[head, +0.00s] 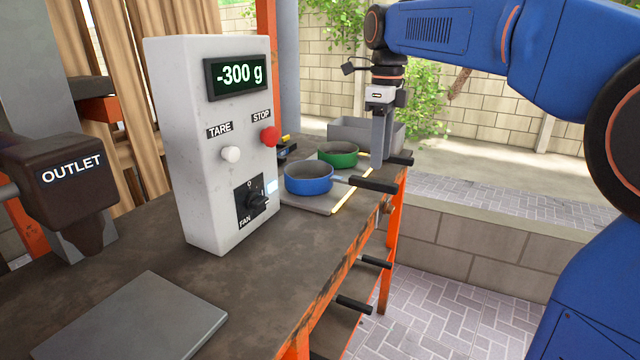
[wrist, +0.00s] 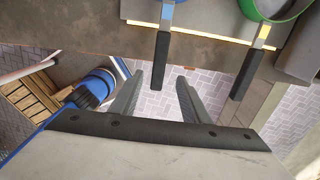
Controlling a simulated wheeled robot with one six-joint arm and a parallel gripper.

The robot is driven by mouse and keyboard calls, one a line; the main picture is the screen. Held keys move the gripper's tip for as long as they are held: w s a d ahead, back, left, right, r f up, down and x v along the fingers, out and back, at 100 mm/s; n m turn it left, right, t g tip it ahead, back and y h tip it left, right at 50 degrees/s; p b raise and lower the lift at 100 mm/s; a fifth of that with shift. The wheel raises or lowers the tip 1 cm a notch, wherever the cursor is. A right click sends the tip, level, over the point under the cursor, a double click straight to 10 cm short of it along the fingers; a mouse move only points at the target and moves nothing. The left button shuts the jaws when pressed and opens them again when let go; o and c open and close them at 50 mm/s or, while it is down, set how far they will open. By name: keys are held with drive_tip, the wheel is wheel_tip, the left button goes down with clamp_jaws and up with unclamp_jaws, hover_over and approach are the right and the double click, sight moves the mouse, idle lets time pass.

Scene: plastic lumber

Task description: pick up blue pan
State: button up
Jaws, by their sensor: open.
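The blue pan (head: 308,179) sits upright on a grey plate (head: 322,206) on the bench, its black handle (head: 374,185) sticking out past the bench's right edge. In the wrist view that black handle (wrist: 161,62) points down toward the gap between my fingertips, and only a sliver of blue shows at the top edge. My gripper (head: 381,160) is open, empty and points down near the pan handles. In the wrist view my gripper (wrist: 161,76) has its fingers apart, one on each side of the handle's end in the picture. Contact cannot be told.
A green pan (head: 338,158) stands behind the blue one, and its handle (wrist: 246,75) runs parallel to the right. A white control box (head: 210,150) reading -300 g stands left of the pans. A grey bin (head: 352,130) is behind. Paved floor lies beyond the orange-framed bench.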

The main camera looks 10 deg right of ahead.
sight(376, 181)
drive_tip(key=shift+w+a+f, duration=0.1)
drive_tip(key=shift+a+f, duration=0.05)
drive_tip(key=shift+f, duration=2.15)
drive_tip(key=shift+a+f, duration=0.15)
drive_tip(key=shift+f, duration=2.1)
clamp_jaws()
